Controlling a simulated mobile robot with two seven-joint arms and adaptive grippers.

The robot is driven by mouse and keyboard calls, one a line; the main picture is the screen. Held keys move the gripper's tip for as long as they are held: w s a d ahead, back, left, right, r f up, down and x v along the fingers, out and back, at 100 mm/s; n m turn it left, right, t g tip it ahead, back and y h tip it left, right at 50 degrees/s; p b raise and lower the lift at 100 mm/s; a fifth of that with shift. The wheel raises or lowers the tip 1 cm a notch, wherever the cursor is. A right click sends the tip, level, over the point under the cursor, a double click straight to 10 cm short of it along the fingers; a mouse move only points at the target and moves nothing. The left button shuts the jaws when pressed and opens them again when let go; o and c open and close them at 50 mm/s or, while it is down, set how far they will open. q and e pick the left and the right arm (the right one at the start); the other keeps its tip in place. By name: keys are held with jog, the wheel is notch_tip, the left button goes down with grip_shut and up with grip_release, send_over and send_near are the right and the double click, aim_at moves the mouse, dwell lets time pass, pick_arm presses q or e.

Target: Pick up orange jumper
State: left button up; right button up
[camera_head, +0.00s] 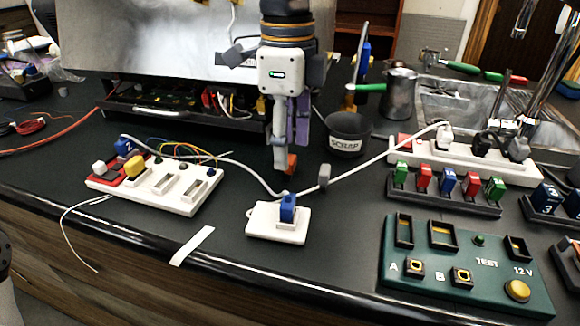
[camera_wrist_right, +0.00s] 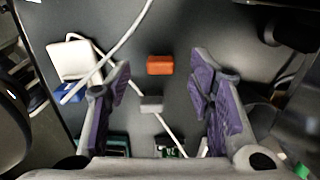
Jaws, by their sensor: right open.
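The orange jumper (camera_wrist_right: 160,65) is a small block lying on the black bench top. In the right wrist view it sits just beyond the fingertips, about midway between them. In the head view the orange jumper (camera_head: 292,164) shows right beside the lower end of my right gripper (camera_head: 284,160), partly hidden by a finger. My right gripper (camera_wrist_right: 163,88) points down, its purple-padded fingers wide apart and empty. No contact with the jumper shows. My left gripper is not in view.
A grey block (camera_head: 324,175) on a white cable lies close to the jumper. A white plate with a blue plug (camera_head: 288,208) stands in front. A scrap cup (camera_head: 348,133) is to the right, a white board (camera_head: 178,188) to the left, and a green test box (camera_head: 455,275) at front right.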

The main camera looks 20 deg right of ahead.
aim_at(290, 167)
notch_tip(290, 167, down, 3)
jog(key=shift+r, duration=0.1)
jog(key=shift+w, duration=0.1)
jog(key=c, duration=0.9)
jog(key=shift+r, duration=0.1)
